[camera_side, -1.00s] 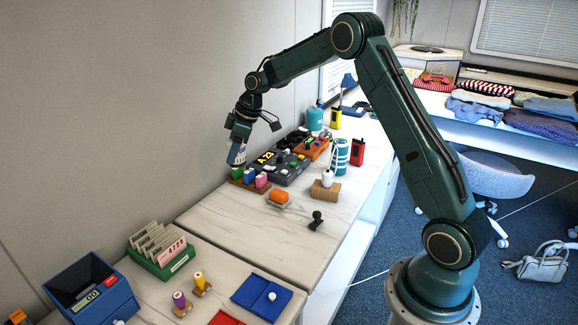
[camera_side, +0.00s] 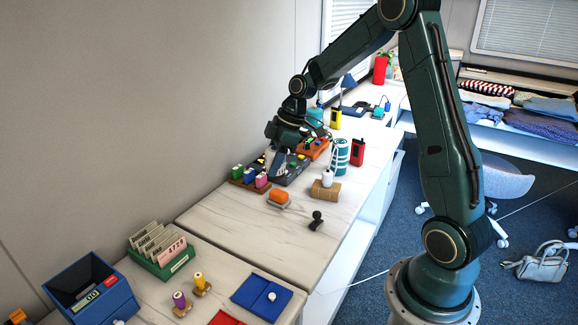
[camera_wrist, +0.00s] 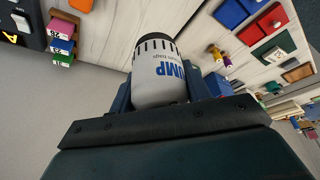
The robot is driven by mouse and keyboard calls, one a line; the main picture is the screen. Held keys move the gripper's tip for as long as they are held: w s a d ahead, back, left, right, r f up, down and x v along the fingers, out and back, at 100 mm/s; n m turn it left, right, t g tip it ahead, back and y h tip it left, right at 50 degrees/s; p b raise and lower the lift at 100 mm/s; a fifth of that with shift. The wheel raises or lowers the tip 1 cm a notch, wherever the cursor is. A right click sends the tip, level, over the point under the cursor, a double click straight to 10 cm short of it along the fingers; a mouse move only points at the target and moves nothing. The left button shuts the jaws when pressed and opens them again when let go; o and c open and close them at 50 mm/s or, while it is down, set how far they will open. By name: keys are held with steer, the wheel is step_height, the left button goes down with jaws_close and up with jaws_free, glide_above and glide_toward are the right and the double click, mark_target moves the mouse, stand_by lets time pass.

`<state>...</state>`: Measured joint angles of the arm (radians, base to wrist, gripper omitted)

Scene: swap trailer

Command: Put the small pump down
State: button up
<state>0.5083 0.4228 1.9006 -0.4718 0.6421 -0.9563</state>
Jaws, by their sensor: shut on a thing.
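The small pump (camera_wrist: 158,78) is a pale grey cylinder with a dark slotted collar and blue lettering, of which "UMP" shows. My gripper (camera_wrist: 168,98) is shut on it, with a finger on each side in the wrist view. In the side view my gripper (camera_side: 280,158) points down over the dark panel, and the pump (camera_side: 278,165) shows as a small pale patch under it. The gripper hides part of the pump and panel there. I cannot tell whether the pump touches anything below.
A brown rack (camera_side: 249,184) with green, blue and pink blocks stands left of the dark panel (camera_side: 294,178). The white bench (camera_side: 255,235) is clear toward the front.

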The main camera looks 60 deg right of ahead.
steer(key=shift+s+a, duration=0.15)
steer(key=shift+s, duration=0.5)
step_height(320, 180, down, 16)
steer(key=shift+f, duration=0.1)
steer(key=shift+f, duration=0.1)
steer(key=shift+f, duration=1.8)
steer(key=shift+f, duration=0.15)
steer(key=o, duration=1.1)
